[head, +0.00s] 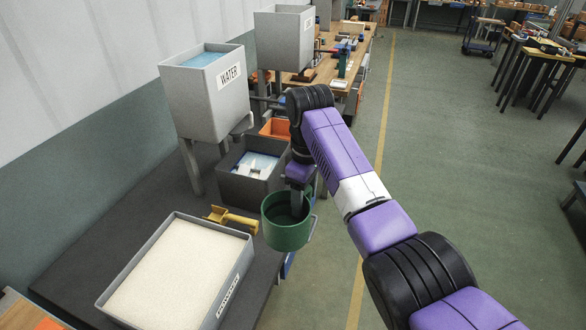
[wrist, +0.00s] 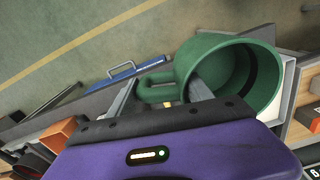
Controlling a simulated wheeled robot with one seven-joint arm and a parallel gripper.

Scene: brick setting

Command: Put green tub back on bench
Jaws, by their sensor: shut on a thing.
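The green tub (head: 287,232) is an open, empty-looking round tub with a side handle. My gripper (head: 298,203) is shut on it at the handle side, with one finger inside the rim. In the wrist view the tub (wrist: 225,50) is tilted in the picture, and its handle (wrist: 152,88) lies between the fingers of my gripper (wrist: 165,98). The dark grey bench (head: 110,200) is at the left. The tub shows at the bench's right edge; whether it touches the bench I cannot tell.
On the bench are a tray of white grains (head: 180,270), a yellow scoop (head: 235,220), a grey bin (head: 232,183) with white and blue contents, and a WATER hopper (head: 205,95) on legs. An orange bin (head: 274,127) is behind.

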